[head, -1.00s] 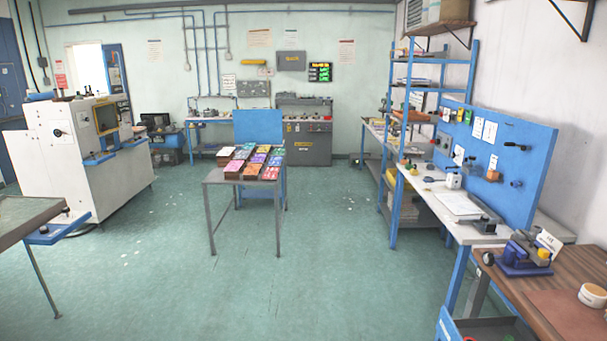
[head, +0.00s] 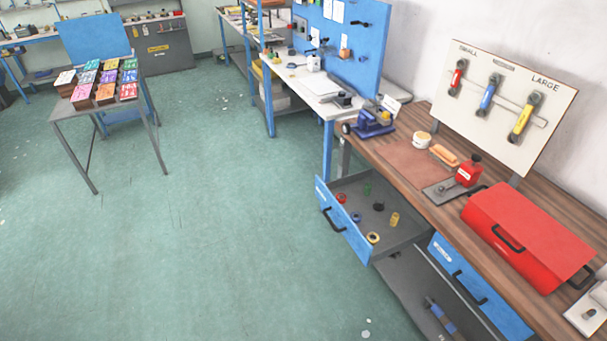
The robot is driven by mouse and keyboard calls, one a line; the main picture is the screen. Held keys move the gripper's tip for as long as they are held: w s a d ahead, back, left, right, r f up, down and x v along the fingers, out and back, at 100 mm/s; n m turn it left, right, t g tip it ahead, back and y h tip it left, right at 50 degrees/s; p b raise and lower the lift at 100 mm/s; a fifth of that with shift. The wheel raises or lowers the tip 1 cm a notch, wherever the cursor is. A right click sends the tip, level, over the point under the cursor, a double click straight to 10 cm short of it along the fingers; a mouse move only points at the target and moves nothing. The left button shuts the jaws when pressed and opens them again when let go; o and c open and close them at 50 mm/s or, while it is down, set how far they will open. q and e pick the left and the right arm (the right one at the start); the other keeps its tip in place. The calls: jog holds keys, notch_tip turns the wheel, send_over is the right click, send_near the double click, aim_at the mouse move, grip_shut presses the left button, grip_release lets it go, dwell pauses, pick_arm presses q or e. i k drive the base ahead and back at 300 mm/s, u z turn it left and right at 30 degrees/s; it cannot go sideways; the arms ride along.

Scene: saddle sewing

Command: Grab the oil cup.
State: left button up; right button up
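A small red container with a black top and a pale label (head: 467,172) stands upright on the wooden workbench (head: 408,127), at the right of the head view. It looks like the oil cup, though its label is too small to read. It stands on or against a dark grey flat plate (head: 438,193), just behind the red toolbox. Neither of my grippers is in view.
A red toolbox (head: 520,225) lies in front of the container. An orange-tan block (head: 443,154), a round tin (head: 421,140) and a blue vise (head: 374,124) are farther along. An open drawer (head: 345,222) juts out below.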

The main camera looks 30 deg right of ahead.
aim_at(379, 204)
jog(key=z, duration=1.5)
